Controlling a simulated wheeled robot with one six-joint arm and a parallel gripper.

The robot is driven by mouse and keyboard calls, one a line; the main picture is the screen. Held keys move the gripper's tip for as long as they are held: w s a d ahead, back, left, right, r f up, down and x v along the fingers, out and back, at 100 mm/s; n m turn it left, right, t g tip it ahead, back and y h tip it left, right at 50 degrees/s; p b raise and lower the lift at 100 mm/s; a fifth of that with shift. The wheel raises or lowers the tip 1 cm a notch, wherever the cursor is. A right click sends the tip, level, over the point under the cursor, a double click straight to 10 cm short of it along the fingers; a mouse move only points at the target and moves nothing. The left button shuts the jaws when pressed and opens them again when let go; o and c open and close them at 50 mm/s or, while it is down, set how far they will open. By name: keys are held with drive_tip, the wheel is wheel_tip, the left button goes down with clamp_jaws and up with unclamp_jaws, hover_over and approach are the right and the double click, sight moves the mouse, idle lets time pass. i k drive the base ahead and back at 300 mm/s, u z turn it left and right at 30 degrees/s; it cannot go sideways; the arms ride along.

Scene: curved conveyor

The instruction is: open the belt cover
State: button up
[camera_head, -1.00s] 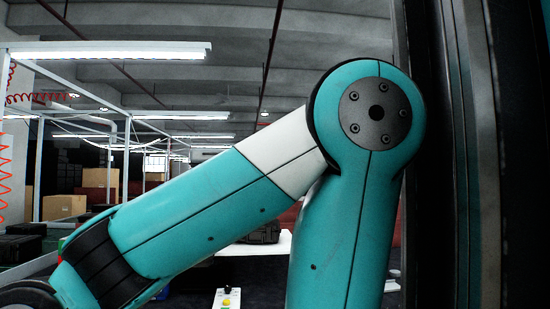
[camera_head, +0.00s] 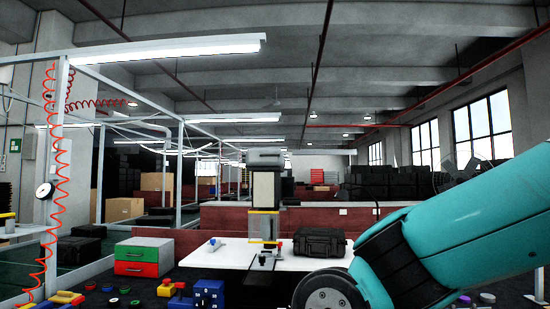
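I cannot make out a belt cover in the head view. A dark green belt-like surface (camera_head: 22,252) runs along the left, under a light metal frame. My teal arm enters from the right and slopes down to a dark round joint at the bottom edge. My gripper is not in view, so whether it is open or holds anything is hidden.
A white table (camera_head: 200,256) stands in the middle, with a black case (camera_head: 319,242) and a press-like machine (camera_head: 264,200) at it. A grey, green and red drawer box (camera_head: 143,256) is on the left. Blue boxes (camera_head: 208,294) and small coloured parts are at the lower left.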

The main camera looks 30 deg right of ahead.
sight(268, 160)
drive_tip(key=i, duration=2.1)
drive_tip(key=z, duration=0.1)
